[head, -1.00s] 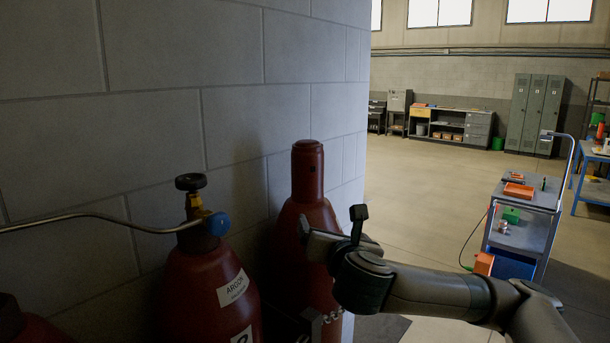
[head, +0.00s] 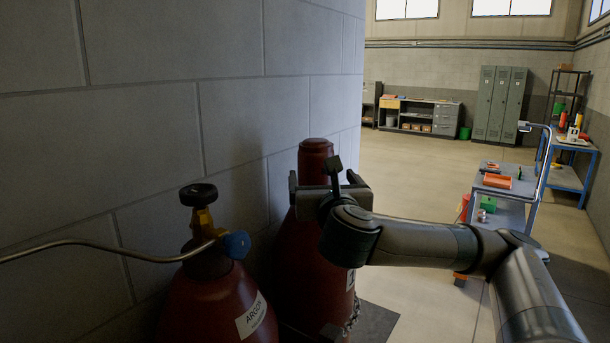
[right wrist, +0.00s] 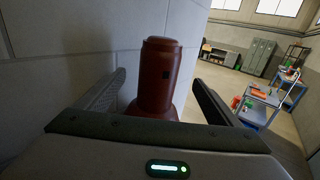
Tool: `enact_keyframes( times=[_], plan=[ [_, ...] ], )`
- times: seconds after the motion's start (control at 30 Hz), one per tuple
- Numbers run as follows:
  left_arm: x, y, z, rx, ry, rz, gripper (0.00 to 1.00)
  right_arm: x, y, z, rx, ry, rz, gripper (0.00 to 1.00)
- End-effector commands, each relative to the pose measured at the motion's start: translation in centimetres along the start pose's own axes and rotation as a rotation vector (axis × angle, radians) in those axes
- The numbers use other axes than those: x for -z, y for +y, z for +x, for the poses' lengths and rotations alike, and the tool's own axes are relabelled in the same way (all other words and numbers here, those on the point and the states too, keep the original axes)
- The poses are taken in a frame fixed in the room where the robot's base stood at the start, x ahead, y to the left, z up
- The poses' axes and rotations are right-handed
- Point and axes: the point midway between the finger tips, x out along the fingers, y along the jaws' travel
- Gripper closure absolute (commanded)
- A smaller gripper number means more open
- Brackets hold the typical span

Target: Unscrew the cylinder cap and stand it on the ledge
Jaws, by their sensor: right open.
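The dark red cap (head: 316,160) sits upright on top of the red cylinder (head: 300,262) beside the block wall. My right gripper (head: 324,183) is open at the height of the cap's lower part, with one finger to each side of it in the picture. My left gripper is not in view. I cannot make out a ledge.
A second red cylinder labelled argon (head: 222,305), with a black-knobbed valve (head: 198,195) and a bent metal pipe (head: 110,246), stands at left. The block wall (head: 225,120) is close behind. A chain (head: 352,312) hangs low. A cart (head: 510,190) stands at right; open floor lies between.

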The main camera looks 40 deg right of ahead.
Motion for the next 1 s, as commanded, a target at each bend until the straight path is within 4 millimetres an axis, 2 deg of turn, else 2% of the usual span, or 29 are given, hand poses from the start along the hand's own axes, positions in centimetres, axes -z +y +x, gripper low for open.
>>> enact_keyframes(
  times=[0.63,1.0],
  plan=[
    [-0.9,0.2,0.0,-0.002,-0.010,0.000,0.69,-0.1,-0.1,0.2,0.002,-0.002,-0.003,0.13],
    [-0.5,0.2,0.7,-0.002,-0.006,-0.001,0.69,0.0,-0.1,2.1,0.003,-0.001,-0.004,0.13]
  ],
)
